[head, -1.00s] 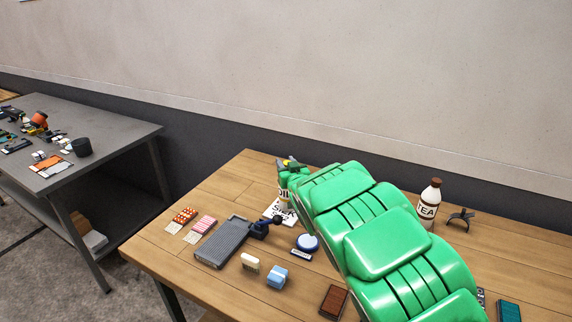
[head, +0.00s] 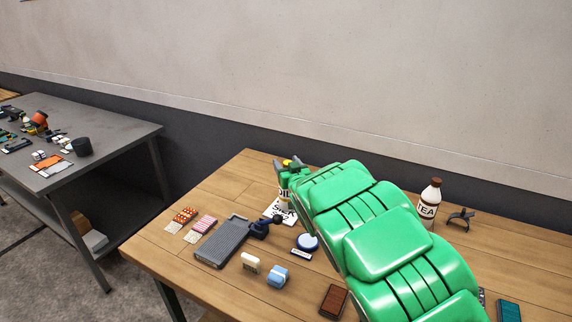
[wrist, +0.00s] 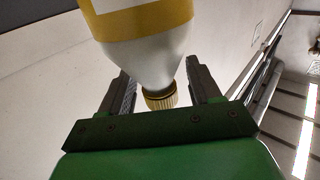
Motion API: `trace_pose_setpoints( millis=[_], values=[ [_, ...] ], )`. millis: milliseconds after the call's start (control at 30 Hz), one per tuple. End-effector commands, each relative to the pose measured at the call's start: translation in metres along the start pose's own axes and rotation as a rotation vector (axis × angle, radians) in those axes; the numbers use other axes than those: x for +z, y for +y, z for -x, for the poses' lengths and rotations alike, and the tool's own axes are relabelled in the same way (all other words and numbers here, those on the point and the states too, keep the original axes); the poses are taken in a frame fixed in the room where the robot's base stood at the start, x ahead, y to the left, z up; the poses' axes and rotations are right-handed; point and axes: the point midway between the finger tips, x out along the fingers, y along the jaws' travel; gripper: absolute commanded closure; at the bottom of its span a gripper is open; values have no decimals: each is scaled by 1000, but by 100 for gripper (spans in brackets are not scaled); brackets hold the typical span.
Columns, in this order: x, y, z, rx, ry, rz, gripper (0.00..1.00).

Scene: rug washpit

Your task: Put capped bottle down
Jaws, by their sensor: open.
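The capped bottle is white with a yellow band and a ribbed gold-yellow cap. In the wrist view the bottle (wrist: 150,55) has its cap between my two fingers, with a gap on each side. My gripper (wrist: 163,85) is open around the cap and neck. In the head view my gripper (head: 288,166) is at the far left part of the wooden table, above the bottle (head: 284,195), whose label is partly hidden. The bottle looks upright, by a white printed card (head: 278,212). My green arm hides part of it, and its base is hard to see.
A grey table (head: 120,133) stands at left.

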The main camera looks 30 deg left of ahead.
Motion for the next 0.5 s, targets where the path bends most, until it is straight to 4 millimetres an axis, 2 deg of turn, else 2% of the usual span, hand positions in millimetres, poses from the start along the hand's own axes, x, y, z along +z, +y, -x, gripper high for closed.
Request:
trace_pose_setpoints(
  millis=[500],
  values=[
    [0, 0, 56, 0, -2, 1, 37]
  ],
)
